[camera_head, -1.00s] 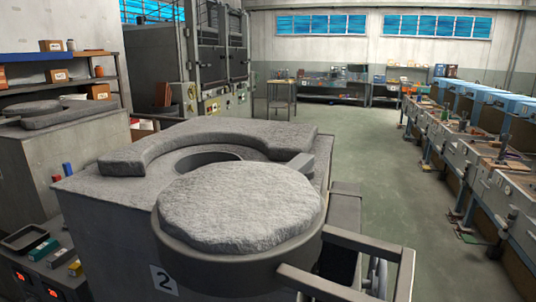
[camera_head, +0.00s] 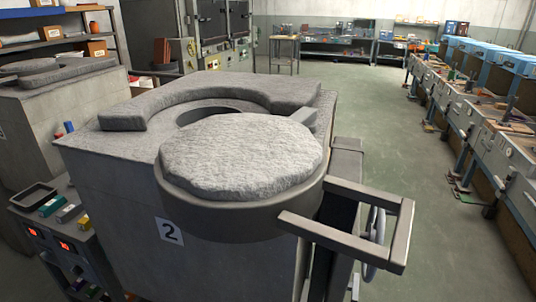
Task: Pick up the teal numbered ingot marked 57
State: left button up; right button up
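Several small blocks lie on top of the control cabinet at the lower left. One is teal (camera_head: 51,206), one is pale grey (camera_head: 69,213) and one is partly cut off by the furnace, yellowish (camera_head: 83,220). No number can be read on any of them at this size, so I cannot tell whether the teal one is marked 57. Neither of my grippers shows in this view.
Furnace 2 (camera_head: 110,190) fills the middle, with its round lid (camera_head: 243,207) swung forward and a handle frame (camera_head: 345,235) jutting right. A dark tray (camera_head: 33,197) sits beside the blocks. Benches (camera_head: 480,140) line the right; the floor aisle (camera_head: 400,190) is clear.

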aim_at(46, 210)
jog(key=u, duration=1.5)
jog(key=i+j+u, duration=0.3)
jog(key=i+u, duration=0.15)
jog(key=i, duration=0.4)
jog(key=i+u, duration=0.5)
jog(key=i, duration=0.3)
jog(key=i+j+z, duration=0.1)
jog(key=i, duration=0.6)
jog(key=i+j+z, duration=0.1)
jog(key=i, duration=0.65)
jog(key=i+z, duration=0.3)
jog(key=z, duration=0.2)
jog(key=i+j+z, duration=0.15)
jog(key=z, duration=0.3)
jog(key=i+j+z, duration=0.25)
jog(key=z, duration=0.25)
jog(key=i+j+z, duration=0.3)
jog(key=z, duration=0.15)
